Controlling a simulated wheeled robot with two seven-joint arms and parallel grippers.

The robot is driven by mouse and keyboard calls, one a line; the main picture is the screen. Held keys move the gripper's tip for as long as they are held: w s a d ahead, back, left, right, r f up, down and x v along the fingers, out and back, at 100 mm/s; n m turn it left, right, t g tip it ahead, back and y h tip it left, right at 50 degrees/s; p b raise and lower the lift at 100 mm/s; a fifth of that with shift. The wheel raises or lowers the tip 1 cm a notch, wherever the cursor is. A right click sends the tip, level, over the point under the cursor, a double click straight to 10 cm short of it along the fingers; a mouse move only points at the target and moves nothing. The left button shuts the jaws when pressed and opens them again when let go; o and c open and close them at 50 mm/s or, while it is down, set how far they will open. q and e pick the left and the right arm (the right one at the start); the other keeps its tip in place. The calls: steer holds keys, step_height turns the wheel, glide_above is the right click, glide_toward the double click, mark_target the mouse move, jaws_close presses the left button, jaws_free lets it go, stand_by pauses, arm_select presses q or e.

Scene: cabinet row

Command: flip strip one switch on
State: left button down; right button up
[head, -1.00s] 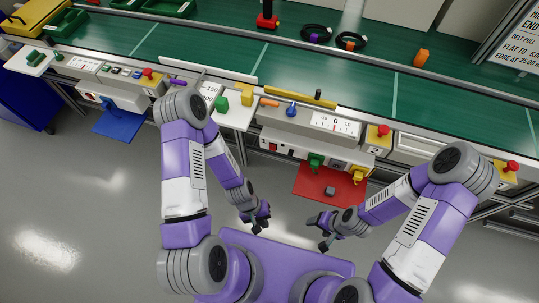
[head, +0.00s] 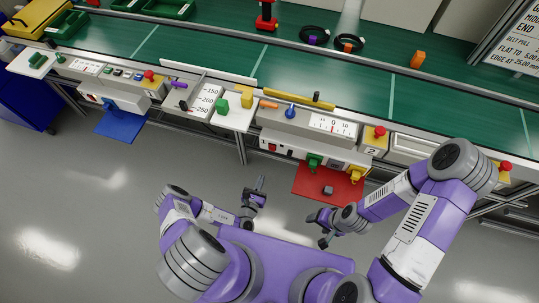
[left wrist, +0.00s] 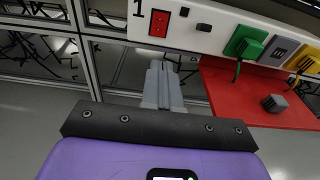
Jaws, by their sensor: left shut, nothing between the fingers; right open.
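The strip marked 1 (left wrist: 218,32) is a white power strip at the top of the left wrist view. Its red rocker switch (left wrist: 159,23) sits beside the number. In the head view the strip (head: 300,156) hangs under the bench edge, with the red switch (head: 272,147) near its left end. I cannot tell the switch's position. My left gripper (head: 261,181) is shut and empty, below and in front of the strip, apart from it. Its closed fingers (left wrist: 164,75) point toward the strip just under the switch. My right gripper (head: 315,230) is open and empty, low and further right.
A green plug (left wrist: 245,42) and a yellow plug (left wrist: 305,62) sit in the strip. A red shelf (left wrist: 240,95) with a small grey block (left wrist: 275,103) juts out below them. A second strip (head: 110,95) stands left above a blue shelf (head: 120,125).

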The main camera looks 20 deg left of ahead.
mark_target(272, 150)
arm_select(q)
steer(key=shift+a+f, duration=0.1)
steer(key=shift+a, duration=0.05)
steer(key=w+b, duration=0.1)
steer(key=w, duration=0.3)
steer(key=w+f+b, duration=0.1)
steer(key=w, duration=0.3)
steer(key=w+b, duration=0.2)
steer(key=w, duration=0.3)
steer(key=shift+d+f, duration=0.25)
steer(key=shift+f, duration=0.1)
steer(key=shift+w, duration=0.45)
